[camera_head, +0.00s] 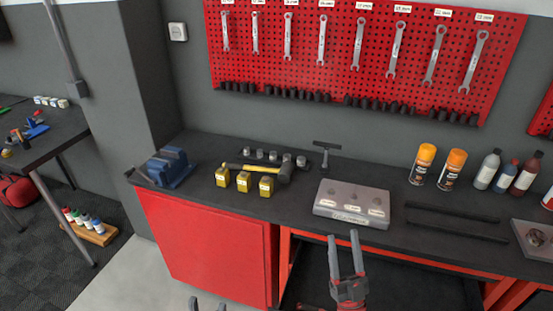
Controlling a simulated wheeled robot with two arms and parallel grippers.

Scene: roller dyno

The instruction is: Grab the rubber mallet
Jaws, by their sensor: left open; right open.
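The rubber mallet lies on the black bench top behind several yellow blocks, with its yellow handle pointing left and its dark head (286,172) at the right end. The blocks partly hide the handle. My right gripper (344,241) is open and empty, in front of the bench and below the grey labelled block, to the right of the mallet and apart from it. My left gripper (207,303) shows only its fingertips at the bottom edge, open and apart from the mallet.
Yellow blocks (243,182) stand close in front of the mallet, with small grey sockets (273,156) behind it. A blue vise (172,168) is at left, a grey labelled block (352,200) at right. Spray cans (423,164) and bottles stand further right. A red cabinet (205,245) fronts the bench.

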